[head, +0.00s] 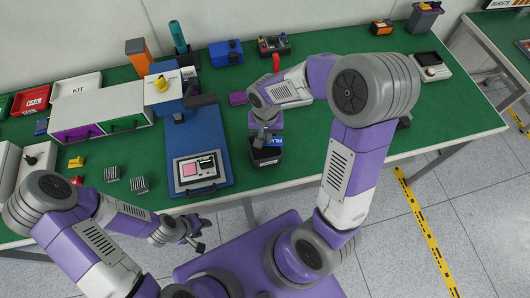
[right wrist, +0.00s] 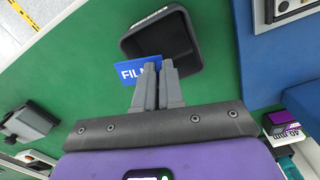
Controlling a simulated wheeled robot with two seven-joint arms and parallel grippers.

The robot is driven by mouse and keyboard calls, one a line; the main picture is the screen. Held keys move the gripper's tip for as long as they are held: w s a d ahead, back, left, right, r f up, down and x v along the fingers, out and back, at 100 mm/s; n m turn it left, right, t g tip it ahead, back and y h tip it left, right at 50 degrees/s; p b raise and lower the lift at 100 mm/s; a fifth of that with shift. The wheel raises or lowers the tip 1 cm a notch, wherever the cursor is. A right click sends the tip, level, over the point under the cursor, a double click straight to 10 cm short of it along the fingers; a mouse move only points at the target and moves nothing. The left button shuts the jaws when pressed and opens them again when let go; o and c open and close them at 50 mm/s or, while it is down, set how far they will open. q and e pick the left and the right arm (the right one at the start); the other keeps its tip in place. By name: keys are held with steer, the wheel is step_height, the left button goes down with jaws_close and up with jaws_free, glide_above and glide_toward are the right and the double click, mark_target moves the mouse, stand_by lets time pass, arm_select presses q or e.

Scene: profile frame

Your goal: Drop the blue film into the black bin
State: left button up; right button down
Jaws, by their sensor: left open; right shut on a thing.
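The blue film (right wrist: 131,70), a flat piece with "FILM" lettering partly covered by the fingers, is between the fingertips of my right gripper (right wrist: 160,72). In the head view the blue film (head: 271,141) shows just below my right gripper (head: 262,138). The black bin (head: 264,160) stands on the green table under it. In the right wrist view the bin's dark open top (right wrist: 185,45) lies beyond the fingertips, and the film overlaps its near rim. I cannot tell the film's height over the bin. My left gripper (head: 194,235) is open and empty in front of the table's edge.
A blue fixture (head: 203,145) with a framed panel stands left of the bin. A white cabinet (head: 97,110) with coloured drawers is further left. A purple block (head: 238,98) lies behind the bin.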

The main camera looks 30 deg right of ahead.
steer(key=shift+f+b, duration=0.8)
steer(key=shift+f, duration=0.6)
arm_select(q)
step_height(320, 180, down, 2)
steer(key=shift+f, duration=0.1)
arm_select(e)
steer(key=c, duration=1.2)
jaws_free()
steer(key=shift+o, duration=0.2)
steer(key=shift+r, duration=0.1)
step_height(320, 180, up, 8)
steer(key=shift+f+p, duration=0.25)
steer(key=shift+p, duration=0.75)
arm_select(q)
step_height(320, 180, up, 2)
